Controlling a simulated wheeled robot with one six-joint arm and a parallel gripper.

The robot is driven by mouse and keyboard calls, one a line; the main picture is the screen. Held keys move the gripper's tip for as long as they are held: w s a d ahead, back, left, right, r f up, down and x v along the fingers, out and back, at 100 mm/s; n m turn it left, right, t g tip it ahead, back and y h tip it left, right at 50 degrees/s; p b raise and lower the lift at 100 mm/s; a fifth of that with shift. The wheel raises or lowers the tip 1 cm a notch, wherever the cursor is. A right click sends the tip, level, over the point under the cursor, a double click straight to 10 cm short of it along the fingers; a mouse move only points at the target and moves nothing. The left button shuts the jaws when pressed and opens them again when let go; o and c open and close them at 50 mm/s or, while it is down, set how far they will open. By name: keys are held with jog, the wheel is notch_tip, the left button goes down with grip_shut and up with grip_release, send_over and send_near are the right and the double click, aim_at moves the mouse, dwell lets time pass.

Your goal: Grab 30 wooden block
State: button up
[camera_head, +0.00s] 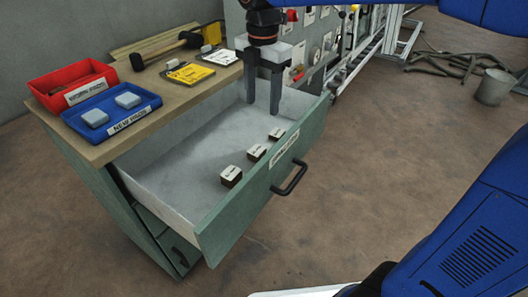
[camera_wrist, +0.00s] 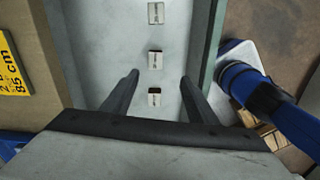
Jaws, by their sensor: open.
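Three small wooden blocks stand in a row inside the open drawer (camera_head: 180,160), along its front panel: a near one (camera_head: 231,176), a middle one (camera_head: 256,153) and a far one (camera_head: 276,134). Their pale tops carry dark marks too small to read, so I cannot tell which is 30. My gripper (camera_head: 262,108) points down over the drawer's far end, open and empty. In the wrist view its fingers (camera_wrist: 159,76) are spread wide, with one block (camera_wrist: 154,97) showing between them and two others (camera_wrist: 155,59) (camera_wrist: 156,13) farther ahead.
The cabinet top holds a red tray (camera_head: 40,88), a blue tray (camera_head: 150,101) with two pale blocks, a yellow card (camera_head: 190,73) and a black mallet (camera_head: 165,47). The drawer front (camera_head: 222,228) with its handle (camera_head: 290,178) walls the blocks in. The drawer's middle floor is clear.

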jog(key=a+n, duration=0.1)
send_over(257, 150)
jog(key=f, duration=1.2)
jog(key=shift+w+d, duration=0.2)
jog(key=shift+d, duration=0.1)
jog(key=shift+s+a+f, duration=0.1)
jog(key=shift+a+f, duration=0.05)
jog(key=shift+f, duration=1.25)
jog(key=shift+a+f, duration=0.15)
jog(key=shift+f, duration=1.2)
jog(key=c, duration=1.1)
